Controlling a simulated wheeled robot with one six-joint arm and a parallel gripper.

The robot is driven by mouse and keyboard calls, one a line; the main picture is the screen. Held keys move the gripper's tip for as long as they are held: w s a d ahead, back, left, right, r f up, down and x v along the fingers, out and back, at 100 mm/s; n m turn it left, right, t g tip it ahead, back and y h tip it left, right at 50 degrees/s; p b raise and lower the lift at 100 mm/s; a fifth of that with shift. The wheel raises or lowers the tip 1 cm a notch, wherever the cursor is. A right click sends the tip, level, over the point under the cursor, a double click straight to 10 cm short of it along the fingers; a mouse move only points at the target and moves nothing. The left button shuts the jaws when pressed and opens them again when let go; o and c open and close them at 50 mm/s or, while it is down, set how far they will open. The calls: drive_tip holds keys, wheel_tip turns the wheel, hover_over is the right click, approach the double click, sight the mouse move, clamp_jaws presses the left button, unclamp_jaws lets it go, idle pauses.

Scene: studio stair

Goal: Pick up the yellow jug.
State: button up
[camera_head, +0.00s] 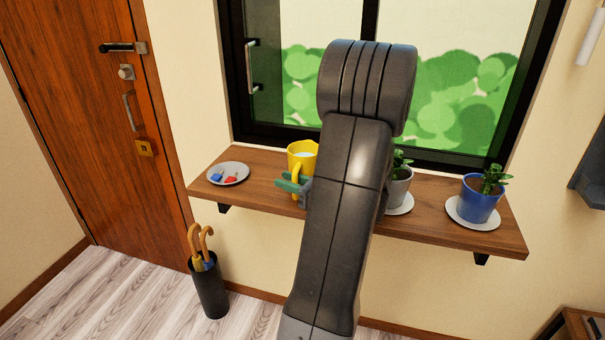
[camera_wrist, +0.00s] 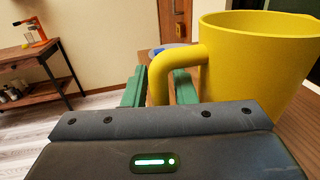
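The yellow jug (camera_head: 302,149) stands upright on the wooden shelf under the window, its right side hidden behind my arm. In the wrist view the jug (camera_wrist: 262,58) fills the upper right, with its handle (camera_wrist: 160,78) on its left. My gripper (camera_wrist: 160,88) has green fingers set apart, one on each side of the handle, the right one inside the handle loop. Narrow gaps seem to show between fingers and handle, so it looks open around it. In the head view the gripper (camera_head: 293,184) is at the handle.
On the shelf (camera_head: 250,190), a plate (camera_head: 240,178) with small blue and red items lies left of the jug. A grey plant pot (camera_head: 399,185) and a blue plant pot (camera_head: 478,205) stand to the right. An umbrella stand (camera_head: 210,290) is on the floor below.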

drive_tip(key=shift+a, duration=0.1)
clamp_jaws()
drive_tip(key=shift+w, duration=0.1)
drive_tip(key=shift+r, duration=0.2)
